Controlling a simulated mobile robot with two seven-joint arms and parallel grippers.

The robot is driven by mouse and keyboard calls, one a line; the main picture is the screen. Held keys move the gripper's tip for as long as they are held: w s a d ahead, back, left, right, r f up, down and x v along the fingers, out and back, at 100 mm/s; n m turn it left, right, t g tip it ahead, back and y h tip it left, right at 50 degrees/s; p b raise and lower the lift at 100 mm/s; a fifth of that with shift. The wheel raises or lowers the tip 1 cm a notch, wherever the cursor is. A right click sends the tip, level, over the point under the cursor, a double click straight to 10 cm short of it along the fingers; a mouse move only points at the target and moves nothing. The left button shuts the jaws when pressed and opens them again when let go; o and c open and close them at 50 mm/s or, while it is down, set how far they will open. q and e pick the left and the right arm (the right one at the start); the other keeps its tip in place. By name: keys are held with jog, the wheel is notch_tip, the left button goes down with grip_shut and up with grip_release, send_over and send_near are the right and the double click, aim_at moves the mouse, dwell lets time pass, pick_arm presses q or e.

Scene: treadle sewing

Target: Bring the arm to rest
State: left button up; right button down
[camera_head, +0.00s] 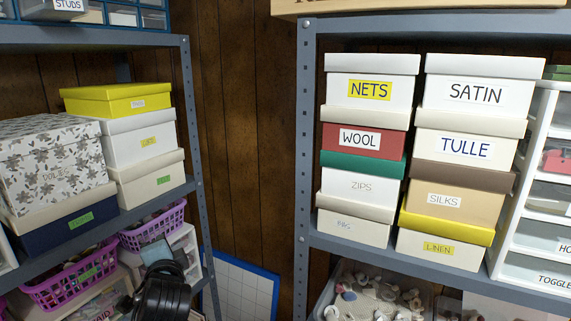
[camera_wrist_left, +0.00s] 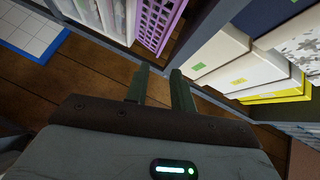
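My left gripper (camera_wrist_left: 159,76) shows in the left wrist view with its two dark fingers apart and nothing between them. It is in front of the left shelving, with brown wooden boards beyond the fingertips. In the head view, a dark part of my left arm (camera_head: 160,290) shows at the bottom, in front of the lower left shelf. My right arm and gripper are in neither view.
The left rack's grey post (camera_head: 193,130) and purple baskets (camera_head: 75,280) are close to my left arm. Labelled boxes stand stacked on the right rack (camera_head: 303,160). A blue-edged white grid board (camera_head: 240,290) leans between the racks.

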pick_arm(q)
jog(key=s+d+f+n+g+h, duration=0.15)
jog(key=s+f, duration=0.25)
jog(key=f, duration=0.4)
jog(key=s+d+f+h, duration=0.15)
jog(key=s+f, duration=0.25)
jog(key=f, duration=0.4)
jog(key=s+f+n+g+h, duration=0.1)
jog(key=s+f+h, duration=0.1)
jog(key=s+f, duration=0.45)
jog(key=s+d+f+n+g+h, duration=0.1)
jog(key=s+f+n, duration=0.2)
jog(key=s+f, duration=0.4)
jog(key=s+d+f+n+g+h, duration=0.1)
jog(key=s+f, duration=0.6)
jog(key=s, duration=0.7)
jog(key=shift+s+d+f+n+g+h, duration=0.25)
jog(key=shift+d+f+n+g+h, duration=0.15)
jog(key=shift+n+h, duration=0.45)
